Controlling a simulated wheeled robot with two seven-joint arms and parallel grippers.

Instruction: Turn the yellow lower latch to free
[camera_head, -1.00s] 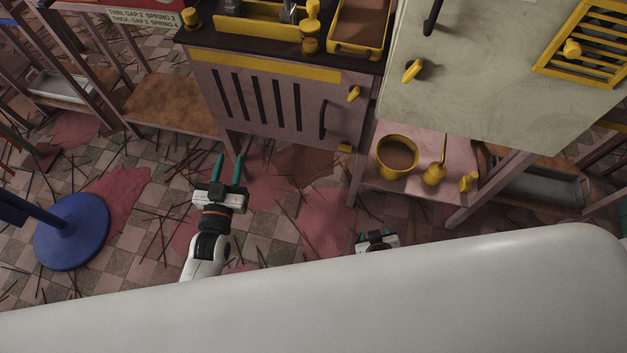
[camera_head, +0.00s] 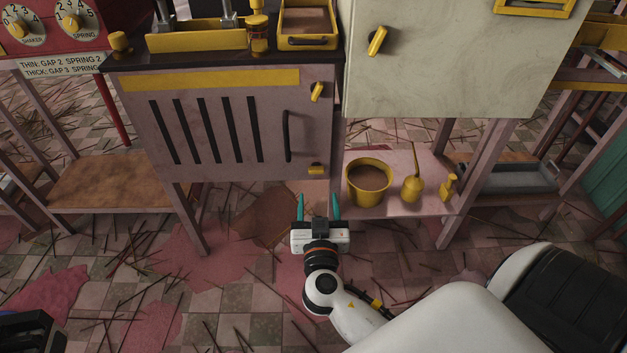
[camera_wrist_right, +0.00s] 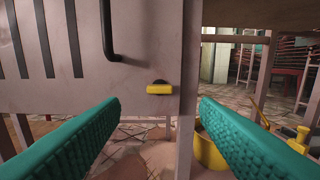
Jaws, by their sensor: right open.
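The yellow lower latch (camera_head: 316,169) is a small bar at the lower right corner of the slotted pink cabinet door (camera_head: 215,125). It lies horizontal, as the right wrist view also shows (camera_wrist_right: 159,89). My right gripper (camera_head: 319,208) is open and empty, its teal fingers pointing at the cabinet from just below the latch in the head view. In the right wrist view the latch shows ahead between the fingers (camera_wrist_right: 158,118), apart from them. The yellow upper latch (camera_head: 317,92) is tilted nearly upright. I see no left gripper fingers.
A dark handle (camera_head: 287,136) stands out left of the latch. A shelf (camera_head: 400,205) to the right holds a yellow pot (camera_head: 368,183) and an oil-can shape (camera_head: 411,187). Cabinet legs stand on both sides. A dark unclear part (camera_head: 28,332) is at bottom left.

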